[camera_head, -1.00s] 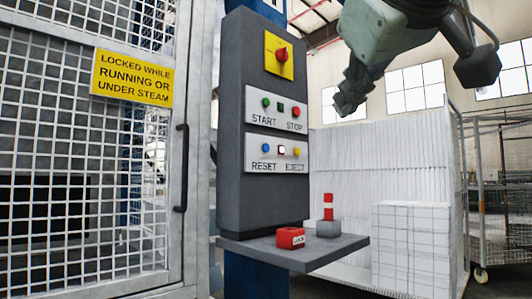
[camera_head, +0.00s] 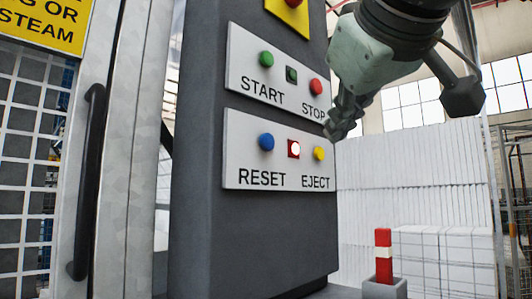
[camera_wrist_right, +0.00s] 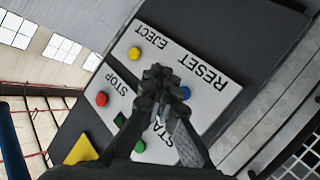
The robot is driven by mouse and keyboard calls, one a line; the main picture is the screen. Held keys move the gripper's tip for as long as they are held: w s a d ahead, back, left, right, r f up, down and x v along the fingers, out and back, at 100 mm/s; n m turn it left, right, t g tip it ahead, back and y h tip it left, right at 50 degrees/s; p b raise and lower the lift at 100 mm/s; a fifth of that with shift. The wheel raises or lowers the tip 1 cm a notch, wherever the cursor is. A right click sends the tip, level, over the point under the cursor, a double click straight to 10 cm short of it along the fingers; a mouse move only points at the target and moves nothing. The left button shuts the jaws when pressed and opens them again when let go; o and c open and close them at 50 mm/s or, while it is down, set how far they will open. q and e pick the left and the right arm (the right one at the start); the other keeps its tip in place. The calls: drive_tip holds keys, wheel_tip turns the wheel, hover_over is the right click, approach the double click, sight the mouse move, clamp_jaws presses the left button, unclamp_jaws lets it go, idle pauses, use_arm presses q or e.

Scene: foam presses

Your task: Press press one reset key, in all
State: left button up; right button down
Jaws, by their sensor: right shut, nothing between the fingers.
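The blue RESET key (camera_head: 266,142) is on the lower white plate (camera_head: 240,165) of a dark grey control column. In the right wrist view the blue key (camera_wrist_right: 184,92) shows just beside my fingers, above the inverted START plate. My right gripper (camera_head: 338,130) is shut and empty. In the head view it overlaps the right edge of the column, to the right of the yellow EJECT key (camera_head: 319,153); in the wrist view (camera_wrist_right: 160,75) its fingertips are in front of the plates. I cannot tell any contact with a key. My left gripper is not in view.
A lit white lamp with a red frame (camera_head: 294,149) sits between RESET and EJECT. Above are the green START key (camera_head: 266,59), a dark green lamp (camera_head: 292,74) and the red STOP key (camera_head: 316,87). A red and white post (camera_head: 383,257) stands at lower right. A mesh door is at left.

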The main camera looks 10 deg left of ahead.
sight(267, 142)
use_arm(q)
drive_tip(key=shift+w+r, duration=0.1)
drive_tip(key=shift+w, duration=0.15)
use_arm(e)
drive_tip(key=shift+w+r, duration=0.1)
drive_tip(key=shift+w, duration=0.1)
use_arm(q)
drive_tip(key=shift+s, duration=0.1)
use_arm(e)
drive_tip(key=shift+s, duration=0.1)
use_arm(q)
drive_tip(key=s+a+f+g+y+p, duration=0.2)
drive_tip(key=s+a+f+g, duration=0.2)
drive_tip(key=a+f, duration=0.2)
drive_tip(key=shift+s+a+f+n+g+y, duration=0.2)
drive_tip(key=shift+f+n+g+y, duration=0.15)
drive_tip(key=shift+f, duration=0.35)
use_arm(e)
drive_tip(key=w+a, duration=0.5)
drive_tip(key=a, duration=0.2)
drive_tip(key=shift+w, duration=0.15)
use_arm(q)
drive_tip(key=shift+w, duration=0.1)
use_arm(e)
drive_tip(key=shift+a, duration=0.1)
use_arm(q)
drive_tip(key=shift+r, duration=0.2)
